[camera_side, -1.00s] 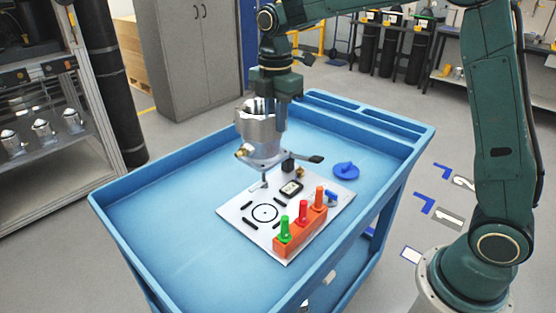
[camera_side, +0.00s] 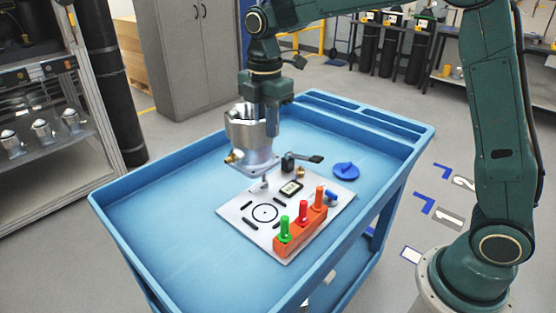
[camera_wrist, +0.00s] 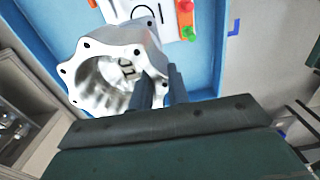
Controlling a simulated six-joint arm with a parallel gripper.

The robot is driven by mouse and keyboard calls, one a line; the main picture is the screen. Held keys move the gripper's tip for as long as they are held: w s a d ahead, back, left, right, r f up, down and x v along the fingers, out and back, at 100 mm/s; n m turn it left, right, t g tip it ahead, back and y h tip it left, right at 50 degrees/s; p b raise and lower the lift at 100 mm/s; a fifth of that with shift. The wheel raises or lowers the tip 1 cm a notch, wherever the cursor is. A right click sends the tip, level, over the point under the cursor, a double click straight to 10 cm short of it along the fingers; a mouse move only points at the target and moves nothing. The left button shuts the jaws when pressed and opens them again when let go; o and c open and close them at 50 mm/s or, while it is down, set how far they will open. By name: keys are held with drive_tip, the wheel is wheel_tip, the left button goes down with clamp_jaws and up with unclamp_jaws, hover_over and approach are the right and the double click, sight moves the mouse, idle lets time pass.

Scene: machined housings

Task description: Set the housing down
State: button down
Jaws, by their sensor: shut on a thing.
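The housing (camera_side: 246,131) is a silver machined metal part with a wide cup-like top, a flanged base and a small brass fitting. My gripper (camera_side: 271,122) is shut on its right wall and holds it above the blue cart, near the back left of the white plate (camera_side: 236,213). In the wrist view the housing (camera_wrist: 92,84) shows its open, bolt-holed rim and hollow inside, with the gripper fingers (camera_wrist: 160,92) at its wall. The plate carries a printed black circle (camera_side: 265,212) with short dark bars around it. The housing's underside is hidden.
An orange block (camera_side: 300,236) with green, red and orange pegs stands on the plate's front right edge. A blue disc (camera_side: 345,171) lies right. The cart's left side (camera_side: 160,220) is clear.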

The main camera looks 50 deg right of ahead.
drive_tip(key=s+a, duration=0.4)
drive_tip(key=a, duration=1.2)
drive_tip(key=shift+a+f, duration=0.25)
drive_tip(key=shift+f, duration=0.15)
wheel_tip(320, 180, down, 16)
drive_tip(key=shift+r, duration=0.2)
drive_tip(key=shift+f, duration=2.25)
drive_tip(key=c, duration=1.3)
unclamp_jaws()
drive_tip(key=shift+f, duration=0.1)
drive_tip(key=shift+c, duration=0.2)
